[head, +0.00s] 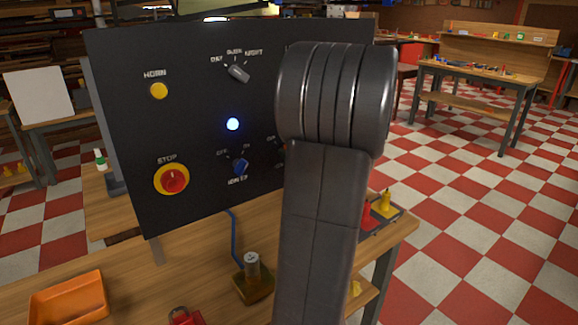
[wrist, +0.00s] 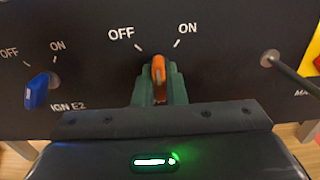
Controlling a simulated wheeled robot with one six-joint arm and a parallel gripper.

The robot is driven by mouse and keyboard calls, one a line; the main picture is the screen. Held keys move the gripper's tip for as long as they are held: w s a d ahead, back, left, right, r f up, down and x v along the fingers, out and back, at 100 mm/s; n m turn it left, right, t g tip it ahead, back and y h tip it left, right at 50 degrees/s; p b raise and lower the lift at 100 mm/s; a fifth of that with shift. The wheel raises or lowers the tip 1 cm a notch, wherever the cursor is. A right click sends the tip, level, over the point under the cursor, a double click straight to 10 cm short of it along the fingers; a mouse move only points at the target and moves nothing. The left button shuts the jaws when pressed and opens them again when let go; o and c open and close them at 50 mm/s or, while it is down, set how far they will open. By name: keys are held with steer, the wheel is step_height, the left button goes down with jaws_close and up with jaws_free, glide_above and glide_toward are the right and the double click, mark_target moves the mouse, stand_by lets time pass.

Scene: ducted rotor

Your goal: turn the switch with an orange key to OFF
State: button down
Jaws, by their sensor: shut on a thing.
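The orange key (wrist: 158,70) shows in the wrist view on the black panel, below the OFF and ON labels. Its top lies about midway between the two tick marks and it looks nearly upright. My gripper (wrist: 158,84) is shut on it, with a green finger on each side. In the head view my arm hides my gripper and most of this switch; only a sliver of orange (head: 283,149) shows at the arm's left edge.
The blue IGN E2 key (wrist: 37,92) is left of the orange one; it also shows in the head view (head: 240,166). A metal toggle lever (wrist: 290,73) sticks out at right. The panel (head: 125,120) also carries a red STOP button (head: 174,180) and a grey selector knob (head: 239,74).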

steer(key=n+b, duration=0.1)
steer(key=b, duration=0.1)
steer(key=n+b, duration=0.4)
steer(key=shift+f, duration=0.25)
steer(key=n+b, duration=0.3)
steer(key=shift+r, duration=0.2)
steer(key=shift+d, duration=0.1)
steer(key=c, duration=1.5)
jaws_free()
steer(key=v, duration=1.3)
steer(key=shift+s+d, duration=0.25)
steer(key=shift+s, duration=0.1)
